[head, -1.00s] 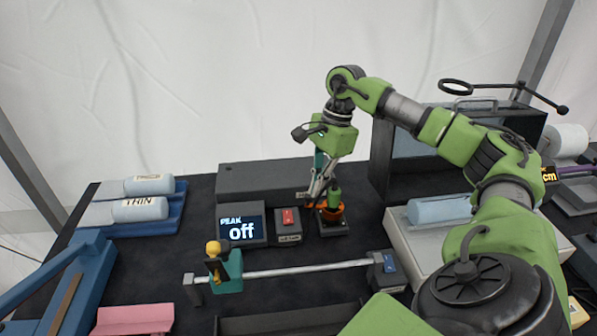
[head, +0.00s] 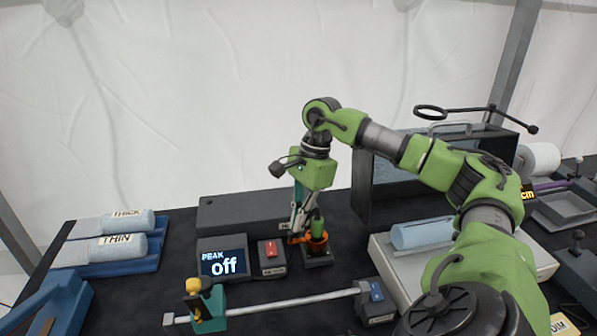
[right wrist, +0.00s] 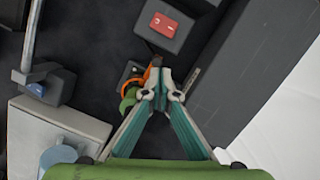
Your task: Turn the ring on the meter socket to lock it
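The meter socket (head: 317,254) is a dark base on the table with an orange ring (head: 318,240) around a green upright part (head: 318,224). My right gripper (head: 295,236) points down at the left side of the ring. In the right wrist view its teal and grey fingers (right wrist: 162,82) come nearly together at an orange tab of the ring (right wrist: 153,68), and appear shut on it. The fingers partly hide the ring, so the contact itself is hard to see. A display (head: 223,262) reads "PEAK off". My left gripper is not in view.
A box with a red switch (head: 271,256) stands just left of the socket, and a long dark box (head: 246,214) lies behind. A metal rod (head: 290,304) with a teal slider (head: 208,307) runs in front. A pale block (head: 395,262) is at right.

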